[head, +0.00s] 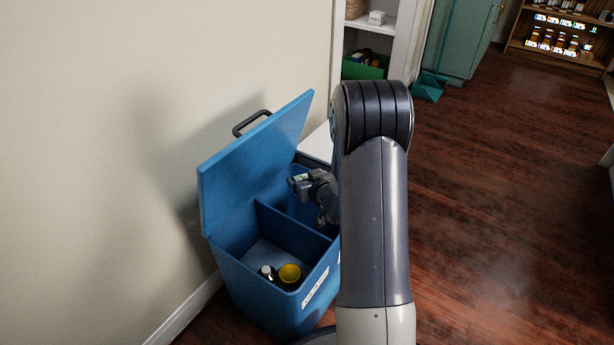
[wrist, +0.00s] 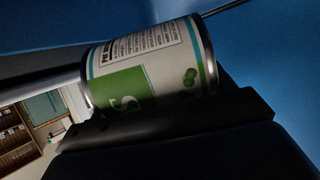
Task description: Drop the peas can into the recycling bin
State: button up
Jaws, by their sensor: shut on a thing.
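The peas can (wrist: 150,65) has a white and green label with a pea picture and fills the middle of the wrist view, lying on its side. My gripper (wrist: 165,110) is shut on it. In the head view my gripper (head: 303,185) is over the open blue recycling bin (head: 245,285), near its back compartment, partly hidden by my arm. The can is hard to make out there. The bin's lid (head: 255,150) stands raised against the wall. Blue bin surfaces surround the can in the wrist view.
A divider (head: 290,218) splits the bin. The front compartment holds a yellow can (head: 289,274) and a dark item with a white top (head: 266,270). A white shelf unit (head: 375,35) stands behind. The wooden floor (head: 490,200) at right is clear.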

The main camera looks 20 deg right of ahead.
jog(key=o, duration=1.1)
jog(key=shift+s+r, duration=0.1)
jog(key=p+v, duration=0.3)
jog(key=v, duration=0.7)
jog(key=shift+s+r, duration=0.15)
jog(key=shift+s, duration=0.15)
jog(key=b+x, duration=0.3)
jog(key=x, duration=0.7)
jog(key=shift+f, duration=0.2)
jog(key=r+p, duration=0.2)
jog(key=r, duration=0.1)
jog(key=shift+w+r, duration=0.1)
jog(key=shift+w, duration=0.3)
jog(key=shift+r+p, duration=0.6)
jog(key=shift+r, duration=0.15)
